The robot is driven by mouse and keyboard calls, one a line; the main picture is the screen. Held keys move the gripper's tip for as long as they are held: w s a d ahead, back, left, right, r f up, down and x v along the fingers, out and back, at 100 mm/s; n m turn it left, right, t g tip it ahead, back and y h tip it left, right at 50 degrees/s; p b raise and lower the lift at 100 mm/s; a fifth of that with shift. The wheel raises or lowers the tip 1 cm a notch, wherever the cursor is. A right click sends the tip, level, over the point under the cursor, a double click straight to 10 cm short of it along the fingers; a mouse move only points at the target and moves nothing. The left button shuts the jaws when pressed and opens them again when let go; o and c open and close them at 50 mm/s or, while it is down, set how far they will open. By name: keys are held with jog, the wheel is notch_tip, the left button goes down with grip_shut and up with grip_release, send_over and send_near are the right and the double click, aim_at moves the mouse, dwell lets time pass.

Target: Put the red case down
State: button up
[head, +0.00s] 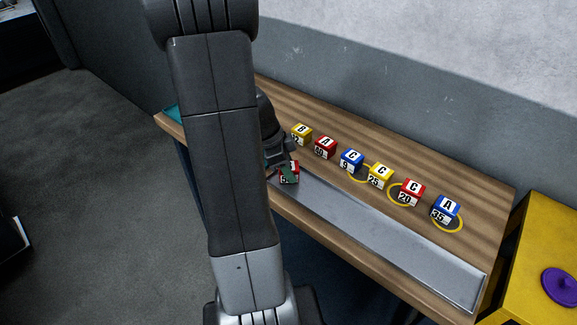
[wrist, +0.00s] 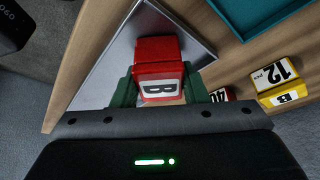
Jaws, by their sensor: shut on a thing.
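The red case (wrist: 158,52) is between the green fingers of my gripper (wrist: 158,86) in the wrist view. Its white label shows a dark letter that looks like a B. My gripper is shut on it. In the head view the red case (head: 289,173) shows at the left end of the grey metal tray (head: 390,235), partly hidden by my gripper (head: 283,165). The tray also lies behind the case in the wrist view (wrist: 108,62). I cannot tell whether the case touches the tray or is held above it.
A row of lettered red, yellow and blue cases stands on the wooden table (head: 480,200) behind the tray, including a yellow one (head: 301,133) and a blue one (head: 447,210). Yellow rings mark some spots. A teal tray (wrist: 262,14) is near. A yellow cabinet (head: 545,235) stands right.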

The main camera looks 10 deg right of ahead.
jog(key=shift+f+b, duration=0.15)
jog(key=shift+b, duration=0.15)
jog(key=o, duration=1.1)
jog(key=shift+w+a+r+p, duration=0.1)
jog(key=shift+a+r+p, duration=0.15)
jog(key=shift+r, duration=0.4)
jog(key=v, duration=1.1)
